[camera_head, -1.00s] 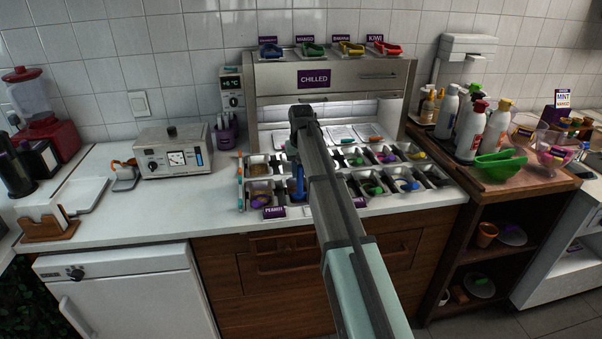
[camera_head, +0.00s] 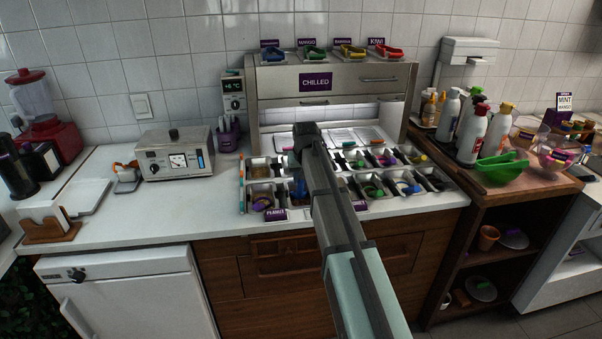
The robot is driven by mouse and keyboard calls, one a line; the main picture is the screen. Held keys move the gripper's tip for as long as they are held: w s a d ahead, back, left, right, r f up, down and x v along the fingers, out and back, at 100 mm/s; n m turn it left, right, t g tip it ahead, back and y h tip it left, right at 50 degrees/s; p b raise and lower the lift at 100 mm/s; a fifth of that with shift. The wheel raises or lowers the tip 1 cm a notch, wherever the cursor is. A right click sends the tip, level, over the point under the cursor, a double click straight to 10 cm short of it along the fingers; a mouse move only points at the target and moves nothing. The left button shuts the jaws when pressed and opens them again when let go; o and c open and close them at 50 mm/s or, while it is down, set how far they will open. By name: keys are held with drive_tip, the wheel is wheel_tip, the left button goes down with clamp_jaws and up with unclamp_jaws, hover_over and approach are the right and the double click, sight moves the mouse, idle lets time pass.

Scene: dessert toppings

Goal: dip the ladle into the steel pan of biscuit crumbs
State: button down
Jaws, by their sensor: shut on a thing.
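My gripper (camera_head: 297,174) is over the left part of the topping station, mostly hidden behind my own arm. It is shut on the ladle, of which a blue part (camera_head: 298,190) shows below my wrist, low among the steel pans. The ladle's bowl cannot be made out. Brown contents show in the back-left steel pan (camera_head: 260,171) and in the front-left pan behind a PEANUT label (camera_head: 273,214). I cannot tell which pan holds the biscuit crumbs, nor whether the ladle touches any contents.
More pans with coloured utensils (camera_head: 372,188) lie to the right of my arm. The chilled cabinet (camera_head: 335,75) stands close behind. A purple utensil cup (camera_head: 228,137) and a dial device (camera_head: 174,154) stand to the left. The white counter (camera_head: 165,208) is clear at front left.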

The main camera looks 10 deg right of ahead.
drive_tip(key=shift+s+f+t, duration=0.85)
drive_tip(key=shift+s+t, duration=0.15)
drive_tip(key=shift+t, duration=0.1)
drive_tip(key=shift+s+f+t, duration=0.85)
drive_tip(key=shift+s+t, duration=0.15)
drive_tip(key=shift+t, duration=0.1)
drive_tip(key=shift+r, duration=0.1)
wheel_tip(320, 180, up, 10)
drive_tip(key=t, duration=0.1)
drive_tip(key=shift+s+f, duration=0.2)
drive_tip(key=shift+s, duration=0.2)
idle(0.3)
drive_tip(key=shift+r, duration=0.2)
idle(0.4)
